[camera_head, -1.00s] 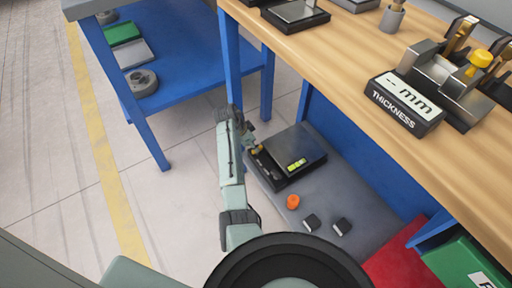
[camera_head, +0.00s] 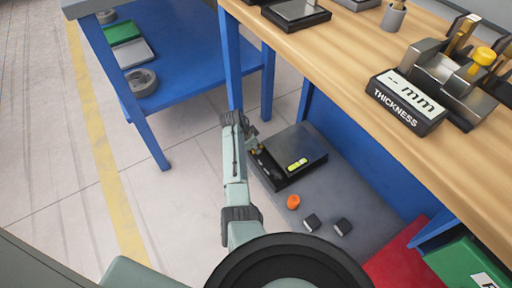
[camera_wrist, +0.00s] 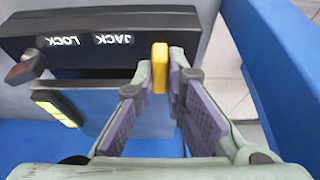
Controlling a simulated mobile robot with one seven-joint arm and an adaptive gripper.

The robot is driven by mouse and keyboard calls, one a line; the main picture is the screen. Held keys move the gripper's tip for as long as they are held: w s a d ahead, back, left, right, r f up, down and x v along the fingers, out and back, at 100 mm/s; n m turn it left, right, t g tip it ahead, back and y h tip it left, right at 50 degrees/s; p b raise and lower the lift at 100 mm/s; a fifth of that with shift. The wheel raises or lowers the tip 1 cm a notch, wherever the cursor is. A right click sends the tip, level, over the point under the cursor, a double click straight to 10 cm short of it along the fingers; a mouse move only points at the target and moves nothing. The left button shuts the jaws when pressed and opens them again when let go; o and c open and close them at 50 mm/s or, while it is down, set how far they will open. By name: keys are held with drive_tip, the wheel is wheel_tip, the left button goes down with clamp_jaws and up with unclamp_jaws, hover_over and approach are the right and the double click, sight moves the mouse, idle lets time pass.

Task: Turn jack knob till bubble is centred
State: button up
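A dark box device (camera_head: 290,158) with a grey top sits on the low grey shelf under the bench. Its yellow-green bubble vial (camera_head: 297,165) shows on top, and also at the left of the wrist view (camera_wrist: 55,109). The bubble's position is too small to tell. The wrist view shows the JACK label (camera_wrist: 113,39), the LOCK label (camera_wrist: 61,41) and a dark lever (camera_wrist: 26,68) near LOCK. The yellow jack knob (camera_wrist: 160,66) is between the fingertips of my gripper (camera_wrist: 161,75), which appear to touch it on both sides. In the head view my gripper (camera_head: 252,141) is at the device's left end.
A blue bench leg (camera_head: 231,65) stands close behind my arm. The wooden bench top (camera_head: 345,60) overhangs the right side.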

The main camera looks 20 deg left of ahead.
clamp_jaws()
drive_tip(key=shift+s+d+r+n+y+p, duration=0.15)
drive_tip(key=shift+n+y+p, duration=0.25)
drive_tip(key=shift+n+p, duration=0.65)
drive_tip(key=n+p, duration=0.2)
drive_tip(key=shift+d+n+t+y, duration=0.1)
drive_tip(key=shift+n+t+y, duration=0.25)
drive_tip(key=shift+t+y, duration=0.05)
drive_tip(key=n+y+p, duration=0.1)
drive_tip(key=n, duration=0.2)
drive_tip(key=shift+d+y+p, duration=0.1)
drive_tip(key=shift+y+p, duration=0.2)
drive_tip(key=shift+p, duration=0.05)
drive_tip(key=shift+n+y+p, duration=0.45)
drive_tip(key=shift+n+y, duration=0.15)
drive_tip(key=shift+n, duration=1.3)
